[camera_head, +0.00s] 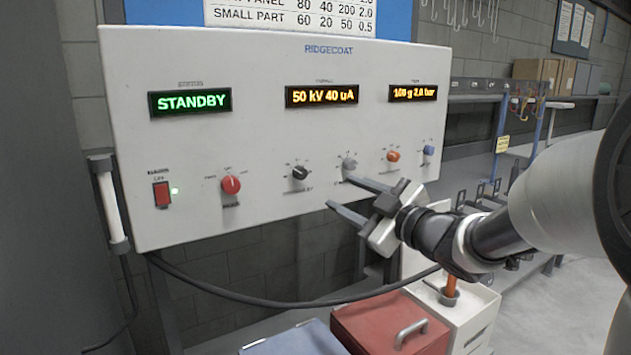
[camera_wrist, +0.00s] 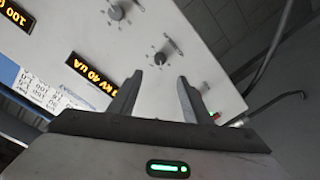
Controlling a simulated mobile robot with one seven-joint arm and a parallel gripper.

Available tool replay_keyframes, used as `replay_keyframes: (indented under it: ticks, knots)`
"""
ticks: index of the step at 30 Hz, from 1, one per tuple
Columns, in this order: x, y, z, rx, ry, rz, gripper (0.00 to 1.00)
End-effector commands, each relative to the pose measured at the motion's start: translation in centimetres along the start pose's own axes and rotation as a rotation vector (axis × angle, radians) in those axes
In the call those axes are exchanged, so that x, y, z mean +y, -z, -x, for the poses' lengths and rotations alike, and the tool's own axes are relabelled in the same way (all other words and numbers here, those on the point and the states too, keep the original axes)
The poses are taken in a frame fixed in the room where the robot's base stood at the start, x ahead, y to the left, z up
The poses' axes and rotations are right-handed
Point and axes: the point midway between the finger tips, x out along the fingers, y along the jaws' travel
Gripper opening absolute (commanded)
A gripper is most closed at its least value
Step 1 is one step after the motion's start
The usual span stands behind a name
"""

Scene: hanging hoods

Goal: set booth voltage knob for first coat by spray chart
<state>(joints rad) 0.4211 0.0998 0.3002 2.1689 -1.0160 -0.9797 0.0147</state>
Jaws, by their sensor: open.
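The white RIDGECOAT panel (camera_head: 270,130) shows STANDBY in green and 50 kV 40 uA on its middle display (camera_head: 321,95). A black knob (camera_head: 300,172) sits below that display; its label is too small to read surely. It also shows in the wrist view (camera_wrist: 160,58), just beyond my fingertips and roughly in line with the gap. My gripper (camera_head: 340,192) is open and empty, in front of the panel, apart from the knob. The spray chart (camera_head: 290,14) is cut off at the top; a SMALL PART row reads 60, 20, 50, 0.5.
A grey knob (camera_head: 349,164), an orange knob (camera_head: 393,156) and a blue knob (camera_head: 428,150) are to the right. A red box (camera_head: 375,322) stands below.

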Motion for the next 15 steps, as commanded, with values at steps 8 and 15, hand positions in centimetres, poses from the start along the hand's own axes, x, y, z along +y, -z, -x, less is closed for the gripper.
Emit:
replay_keyframes:
  ticks: [8, 15]
  knots:
    - [-0.2, 0.0, -6.2, 0.002, 0.002, -0.003, 0.44]
    - [-0.1, 0.0, -11.3, 0.002, 0.001, -0.002, 0.44]
